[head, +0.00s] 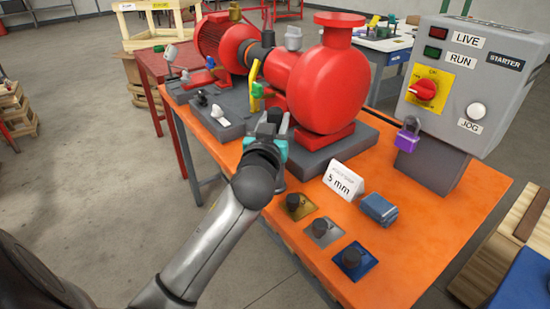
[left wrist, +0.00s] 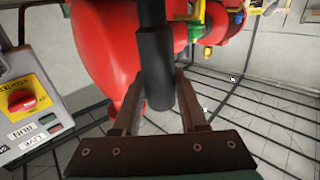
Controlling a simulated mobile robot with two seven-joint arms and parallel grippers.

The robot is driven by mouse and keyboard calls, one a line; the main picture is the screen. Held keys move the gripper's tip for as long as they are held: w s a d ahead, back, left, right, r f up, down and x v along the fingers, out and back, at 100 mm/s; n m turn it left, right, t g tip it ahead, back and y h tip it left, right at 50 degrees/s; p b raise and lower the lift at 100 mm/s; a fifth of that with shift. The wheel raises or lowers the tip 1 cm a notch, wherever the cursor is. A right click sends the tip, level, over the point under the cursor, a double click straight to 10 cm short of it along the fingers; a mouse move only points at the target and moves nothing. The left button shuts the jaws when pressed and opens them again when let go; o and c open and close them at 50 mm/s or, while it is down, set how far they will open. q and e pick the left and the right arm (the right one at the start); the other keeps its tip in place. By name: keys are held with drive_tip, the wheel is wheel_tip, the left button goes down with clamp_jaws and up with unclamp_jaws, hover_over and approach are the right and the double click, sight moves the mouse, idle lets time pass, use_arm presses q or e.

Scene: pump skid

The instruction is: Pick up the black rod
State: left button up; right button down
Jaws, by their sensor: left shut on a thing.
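The black rod (left wrist: 154,65) runs down from the top of the left wrist view, with a thicker lower part between my fingers. My left gripper (left wrist: 160,90) is shut on this thicker part. In the head view my left gripper (head: 274,118) is over the near edge of the orange bench, in front of the red pump. The rod is hard to make out there, largely hidden by the gripper and wrist. My right gripper is not in view.
The red pump (head: 325,85) stands close behind my gripper. A grey starter box (head: 470,85) with a purple padlock (head: 408,140) is at right. A 5 mm card (head: 343,180), a blue block (head: 379,209) and several knobbed plates (head: 353,261) occupy the front of the orange bench (head: 425,235).

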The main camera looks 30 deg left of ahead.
use_arm(q)
clamp_jaws()
drive_tip(key=shift+r, duration=0.1)
idle(0.8)
